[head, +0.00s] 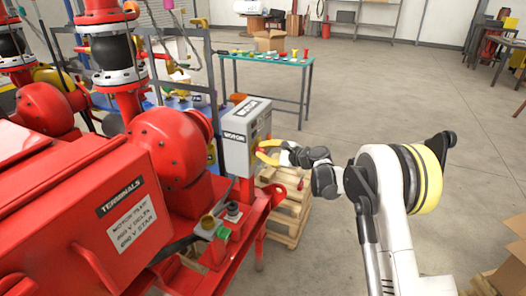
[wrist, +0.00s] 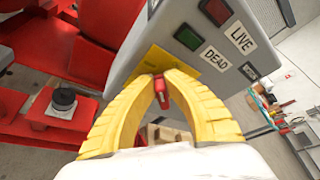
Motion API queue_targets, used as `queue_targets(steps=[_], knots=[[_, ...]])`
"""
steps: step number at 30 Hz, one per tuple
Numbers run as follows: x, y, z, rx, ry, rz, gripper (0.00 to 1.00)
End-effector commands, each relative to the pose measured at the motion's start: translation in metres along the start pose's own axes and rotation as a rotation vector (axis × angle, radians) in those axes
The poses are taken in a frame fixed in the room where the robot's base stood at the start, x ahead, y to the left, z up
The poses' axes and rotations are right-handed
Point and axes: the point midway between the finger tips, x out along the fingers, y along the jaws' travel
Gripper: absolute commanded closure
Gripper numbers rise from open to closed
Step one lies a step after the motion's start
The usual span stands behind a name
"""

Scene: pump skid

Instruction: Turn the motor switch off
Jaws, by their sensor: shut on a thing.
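The grey motor switch box (head: 238,146), labelled MOTOR, stands on the red skid. In the wrist view its grey face (wrist: 195,75) carries a red indicator by a LIVE label (wrist: 241,38) and a dark green indicator by a DEAD label (wrist: 215,59). My gripper (head: 267,152) is at the right side of the box. In the wrist view its yellow fingers (wrist: 161,79) are closed around the small red switch handle (wrist: 160,93). The fingers hide part of the handle and its mount, so its exact setting cannot be told.
A red terminal box (head: 90,215) and red pump casings fill the left. A small post with a dark knob (wrist: 63,99) stands below the box. Wooden pallets (head: 288,205) lie under my gripper. A green-topped table (head: 265,60) is behind. Floor to the right is open.

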Motion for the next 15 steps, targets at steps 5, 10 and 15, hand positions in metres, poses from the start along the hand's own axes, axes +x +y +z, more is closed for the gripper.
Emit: queue_targets(steps=[5, 10, 15], knots=[[0.001, 0.006, -0.001, -0.153, -0.001, -0.064, 1.0], [0.002, 0.011, -0.002, -0.301, -0.002, -0.125, 1.0], [0.002, 0.014, -0.004, -0.437, -0.001, -0.182, 1.0]])
